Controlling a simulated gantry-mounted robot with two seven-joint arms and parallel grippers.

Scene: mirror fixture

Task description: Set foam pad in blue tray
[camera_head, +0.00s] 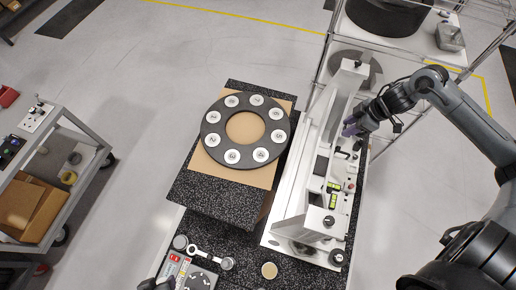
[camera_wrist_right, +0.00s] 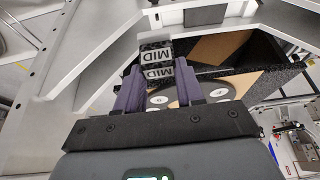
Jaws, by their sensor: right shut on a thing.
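My right gripper (camera_head: 350,127) is at the upper right side of the long white fixture (camera_head: 318,140). In the right wrist view its two purple fingers (camera_wrist_right: 159,90) are shut on a small dark block with a white MID label (camera_wrist_right: 158,73). A second MID label (camera_wrist_right: 156,53) shows just above it; I cannot tell whether it is a reflection. I cannot tell whether the held block is the foam pad. I can make out no blue tray. A dark shape at the bottom edge of the head view may be my left gripper (camera_head: 156,284), mostly cut off.
A black ring with several white discs (camera_head: 270,114) lies on a brown board on the speckled stand (camera_head: 215,195). The fixture carries green-marked parts and knobs. A wire shelf (camera_head: 400,45) stands at the upper right. A cart (camera_head: 45,165) is at the left, with open floor between.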

